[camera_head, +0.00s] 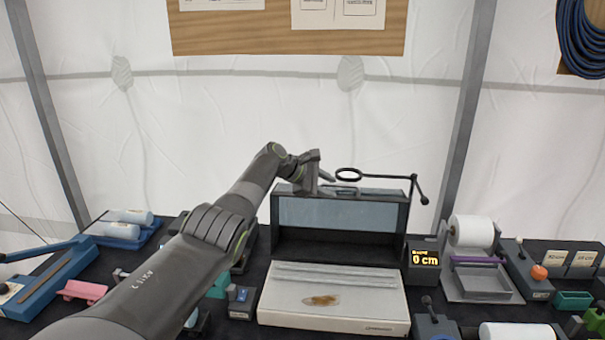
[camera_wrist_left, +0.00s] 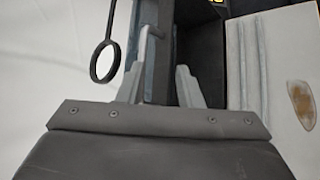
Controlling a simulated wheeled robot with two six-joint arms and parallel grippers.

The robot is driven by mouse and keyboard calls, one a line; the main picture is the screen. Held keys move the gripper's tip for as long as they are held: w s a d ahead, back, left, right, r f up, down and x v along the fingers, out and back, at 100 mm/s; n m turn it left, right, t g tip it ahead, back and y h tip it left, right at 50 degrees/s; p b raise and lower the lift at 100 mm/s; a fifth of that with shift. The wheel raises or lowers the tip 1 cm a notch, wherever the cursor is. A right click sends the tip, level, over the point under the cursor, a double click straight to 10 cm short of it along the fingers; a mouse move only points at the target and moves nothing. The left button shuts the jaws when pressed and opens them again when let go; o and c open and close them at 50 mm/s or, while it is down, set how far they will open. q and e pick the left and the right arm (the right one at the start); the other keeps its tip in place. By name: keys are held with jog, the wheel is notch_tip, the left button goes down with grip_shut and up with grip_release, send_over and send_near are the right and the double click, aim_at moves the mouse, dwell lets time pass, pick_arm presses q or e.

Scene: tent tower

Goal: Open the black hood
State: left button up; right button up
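The black hood (camera_head: 385,240) stands raised at the back of a white base plate (camera_head: 370,315), its pale grey-blue panel facing me. A grey-blue handle (camera_head: 347,190) sits on its top edge. My left gripper (camera_head: 325,178) is at the left part of that top edge, beside the handle. In the left wrist view my left gripper (camera_wrist_left: 160,75) has its fingers spread, with the dark hood edge (camera_wrist_left: 162,60) between and beyond them. I cannot tell whether either finger touches it. My right gripper is in neither view.
A black ring on a jointed arm (camera_head: 348,174) hangs just above the hood's top edge. Blue trays and a pink block (camera_head: 82,290) lie at left.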

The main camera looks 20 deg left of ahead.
pick_arm(q)
jog(key=b+v, duration=0.4)
jog(key=v, duration=1.3)
jog(key=shift+a+r, duration=0.1)
jog(key=shift+a, duration=0.05)
